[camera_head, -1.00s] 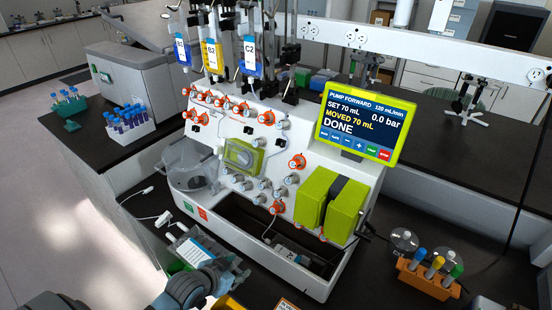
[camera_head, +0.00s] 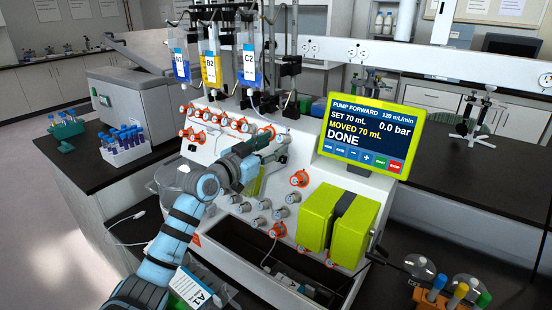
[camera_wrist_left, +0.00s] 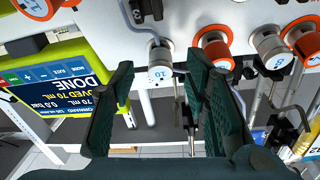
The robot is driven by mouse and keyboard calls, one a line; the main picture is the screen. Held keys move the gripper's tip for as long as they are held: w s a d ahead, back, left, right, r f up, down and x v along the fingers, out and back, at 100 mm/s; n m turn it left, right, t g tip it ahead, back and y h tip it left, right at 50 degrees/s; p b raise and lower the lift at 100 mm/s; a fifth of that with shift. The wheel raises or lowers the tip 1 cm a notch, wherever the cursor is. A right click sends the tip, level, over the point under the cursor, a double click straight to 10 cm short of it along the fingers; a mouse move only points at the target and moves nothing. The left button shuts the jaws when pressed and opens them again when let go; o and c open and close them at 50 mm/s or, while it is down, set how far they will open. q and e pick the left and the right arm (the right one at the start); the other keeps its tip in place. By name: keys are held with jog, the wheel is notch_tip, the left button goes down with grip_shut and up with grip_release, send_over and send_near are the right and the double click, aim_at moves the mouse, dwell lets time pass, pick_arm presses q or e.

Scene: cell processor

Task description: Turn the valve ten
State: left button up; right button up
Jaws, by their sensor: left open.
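Valve ten is a grey-white round knob marked 10 (camera_wrist_left: 161,65) in the left wrist view, where its label appears upside down. My left gripper (camera_wrist_left: 158,72) is open, with one dark finger on each side of the knob in the picture. I cannot tell how deep the fingers reach or whether they touch it. In the head view my left gripper (camera_head: 273,143) is at the right end of the upper valve row and largely covers the knob there. My right gripper is in neither view.
Orange-ringed valve knobs (camera_wrist_left: 213,48) and a grey knob marked 8 (camera_wrist_left: 270,47) sit close beside valve ten. The display (camera_head: 362,136) reads DONE, moved 70 mL, 0.0 bar. Bags B1, B2 and C2 (camera_head: 249,70) hang above the panel.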

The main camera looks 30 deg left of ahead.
pick_arm(q)
jog(key=shift+x, duration=1)
jog(key=shift+s+r, duration=0.1)
jog(key=shift+r, duration=0.15)
